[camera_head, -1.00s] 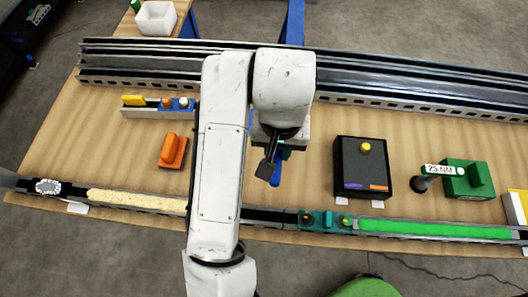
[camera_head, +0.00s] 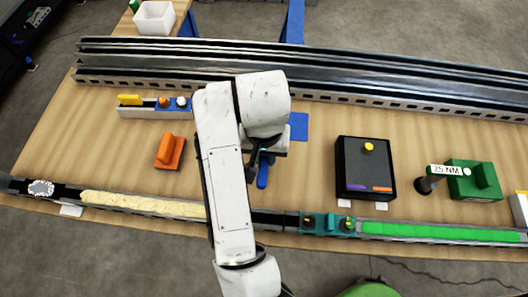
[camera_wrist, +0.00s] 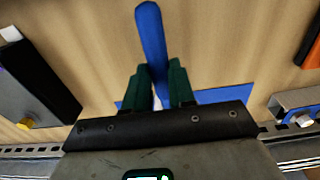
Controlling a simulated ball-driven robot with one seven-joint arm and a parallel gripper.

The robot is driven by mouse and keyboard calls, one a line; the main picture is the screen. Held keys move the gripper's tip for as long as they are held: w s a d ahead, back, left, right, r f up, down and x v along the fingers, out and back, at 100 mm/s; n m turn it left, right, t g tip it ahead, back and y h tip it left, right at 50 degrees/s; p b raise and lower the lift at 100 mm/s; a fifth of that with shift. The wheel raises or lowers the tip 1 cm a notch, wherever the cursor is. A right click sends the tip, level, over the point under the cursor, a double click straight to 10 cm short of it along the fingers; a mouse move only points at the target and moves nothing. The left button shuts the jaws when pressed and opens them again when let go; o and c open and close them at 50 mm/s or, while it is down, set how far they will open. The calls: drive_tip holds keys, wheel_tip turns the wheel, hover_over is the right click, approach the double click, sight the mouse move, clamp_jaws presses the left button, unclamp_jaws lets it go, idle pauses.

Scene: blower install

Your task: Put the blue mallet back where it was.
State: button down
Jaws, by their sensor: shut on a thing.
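The blue mallet shows as a blue handle (camera_head: 263,177) below my gripper in the head view. In the wrist view the handle (camera_wrist: 151,32) sticks out past the fingers. My gripper (camera_wrist: 160,82) is shut on the mallet between its two green fingers; in the head view it (camera_head: 257,160) is partly hidden by my own arm. The mallet's head is hidden. A flat blue patch (camera_head: 299,127) lies on the table to the upper right of my gripper, and it shows behind the fingers in the wrist view (camera_wrist: 225,95). I cannot tell the mallet's height above the table.
A black box with a yellow knob (camera_head: 364,168) stands to the right. An orange block (camera_head: 170,152) and a blue holder (camera_head: 174,104) are on the left. A metal rail (camera_head: 350,75) runs along the back; a lower channel with a teal block (camera_head: 327,223) runs in front.

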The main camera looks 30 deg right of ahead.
sight(264, 159)
drive_tip(key=shift+f, duration=0.2)
drive_tip(key=c, duration=0.9)
unclamp_jaws()
drive_tip(key=shift+r, duration=0.1)
drive_tip(key=shift+c, duration=0.2)
wheel_tip(264, 159, up, 12)
drive_tip(key=p, duration=0.3)
drive_tip(key=shift+r, duration=0.15)
drive_tip(key=shift+s, duration=0.1)
